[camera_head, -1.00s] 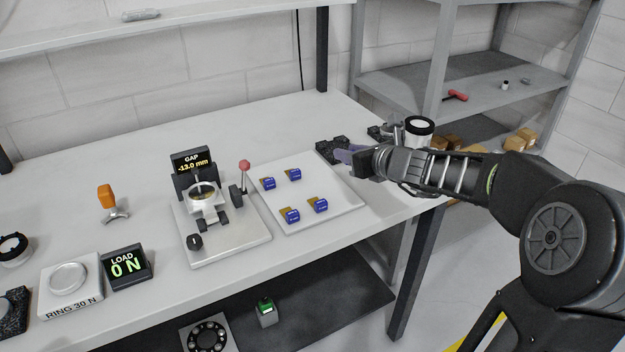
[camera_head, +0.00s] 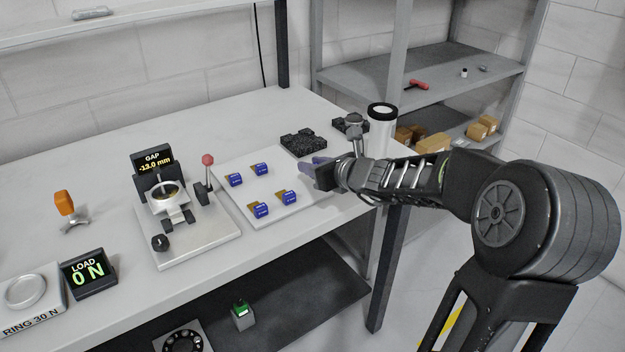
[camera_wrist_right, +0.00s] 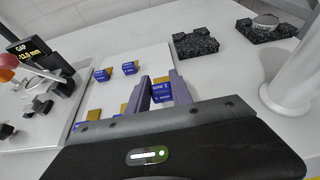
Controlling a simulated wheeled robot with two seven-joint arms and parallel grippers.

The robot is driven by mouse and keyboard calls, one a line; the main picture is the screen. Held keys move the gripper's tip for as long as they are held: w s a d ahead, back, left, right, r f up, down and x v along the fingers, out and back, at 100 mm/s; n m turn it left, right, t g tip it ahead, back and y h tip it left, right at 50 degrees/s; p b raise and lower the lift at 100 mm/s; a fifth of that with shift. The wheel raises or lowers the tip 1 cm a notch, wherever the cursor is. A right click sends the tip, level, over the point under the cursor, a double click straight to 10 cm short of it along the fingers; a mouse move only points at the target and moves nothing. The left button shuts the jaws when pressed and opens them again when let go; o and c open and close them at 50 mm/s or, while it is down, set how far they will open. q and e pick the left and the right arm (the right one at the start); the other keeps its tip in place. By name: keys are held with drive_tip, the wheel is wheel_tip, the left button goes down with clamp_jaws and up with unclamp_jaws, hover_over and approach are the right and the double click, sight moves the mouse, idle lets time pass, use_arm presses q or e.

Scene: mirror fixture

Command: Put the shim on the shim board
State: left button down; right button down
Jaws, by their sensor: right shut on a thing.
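The shim board is a white plate (camera_head: 276,182) on the bench, also in the wrist view (camera_wrist_right: 152,60). Several blue-tagged brass shims lie on it, such as one at its back (camera_head: 261,169) and one at its front (camera_head: 261,210). My right gripper (camera_head: 312,172) is at the board's right edge in the head view. In the wrist view its purple fingers (camera_wrist_right: 160,92) are shut on a blue-tagged shim (camera_wrist_right: 162,91), which appears above the board; the exact height cannot be told. The held shim is hidden in the head view. My left gripper is out of view.
A gap gauge fixture (camera_head: 200,238) with a red-knobbed lever (camera_head: 207,160) stands left of the board. A black block (camera_head: 303,143) lies behind it, with a white cylinder (camera_head: 382,130) to the right. The bench (camera_head: 110,190) has clear room at the back left.

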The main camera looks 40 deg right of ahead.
drive_tip(key=shift+f+b, duration=0.75)
drive_tip(key=shift+f, duration=1.15)
drive_tip(key=shift+f, duration=0.2)
drive_tip(key=c, duration=1.1)
unclamp_jaws()
drive_tip(key=shift+c, duration=0.2)
drive_tip(key=shift+r, duration=0.1)
drive_tip(key=shift+r, duration=0.2)
drive_tip(key=p+v, duration=0.2)
drive_tip(key=v, duration=0.9)
drive_tip(key=shift+r, duration=0.1)
drive_tip(key=shift+s, duration=0.45)
